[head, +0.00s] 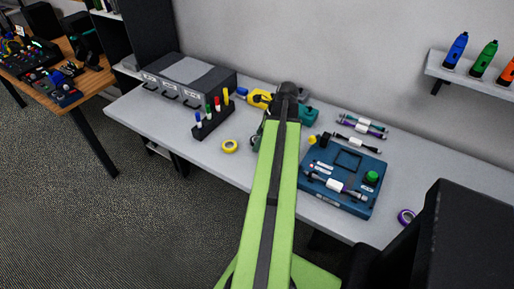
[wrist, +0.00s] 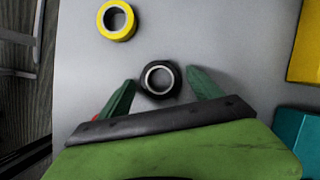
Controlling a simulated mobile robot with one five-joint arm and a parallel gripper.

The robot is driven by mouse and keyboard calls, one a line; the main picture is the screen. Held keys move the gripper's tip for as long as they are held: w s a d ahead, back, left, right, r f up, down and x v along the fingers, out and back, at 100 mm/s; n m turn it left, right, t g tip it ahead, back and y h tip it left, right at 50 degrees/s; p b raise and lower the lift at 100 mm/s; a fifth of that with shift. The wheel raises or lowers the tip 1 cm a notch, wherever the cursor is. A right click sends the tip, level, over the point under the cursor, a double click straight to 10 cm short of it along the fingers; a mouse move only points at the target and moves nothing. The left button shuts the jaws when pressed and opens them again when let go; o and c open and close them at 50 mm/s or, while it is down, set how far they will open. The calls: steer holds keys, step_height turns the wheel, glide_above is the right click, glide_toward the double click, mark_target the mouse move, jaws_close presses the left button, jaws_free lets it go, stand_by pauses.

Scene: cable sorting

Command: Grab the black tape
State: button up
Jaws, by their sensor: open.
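The black tape (wrist: 149,89) is a small black roll with a pale inner ring. It lies flat on the grey table in the wrist view, between and slightly ahead of my open fingers. My gripper (wrist: 161,94) has green fingers spread on either side of the roll, with a gap visible on both sides. In the head view my green arm covers most of the gripper, and only an edge of the black roll (head: 255,139) shows left of the arm.
A yellow tape roll (wrist: 117,21) lies just up and left of the black one. A marker holder (head: 212,122) and a grey drawer box (head: 187,80) stand to the left. A blue board (head: 342,181) lies right of my arm. A purple roll (head: 406,217) lies near the front edge.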

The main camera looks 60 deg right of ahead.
steer(key=shift+r, duration=0.1)
steer(key=c, duration=1.4)
steer(key=shift+r, duration=0.1)
step_height(320, 180, up, 4)
steer(key=p, duration=0.4)
steer(key=shift+r+p, duration=0.2)
steer(key=shift+p, duration=0.2)
steer(key=s+r+p, duration=0.2)
steer(key=s, duration=0.2)
steer(key=s+r+p, duration=0.2)
steer(key=s, duration=0.2)
steer(key=s+r+p, duration=0.2)
steer(key=s, duration=0.1)
steer(key=shift+s+a+r+p, duration=0.2)
steer(key=shift+s+r+p, duration=0.1)
steer(key=shift+s, duration=0.1)
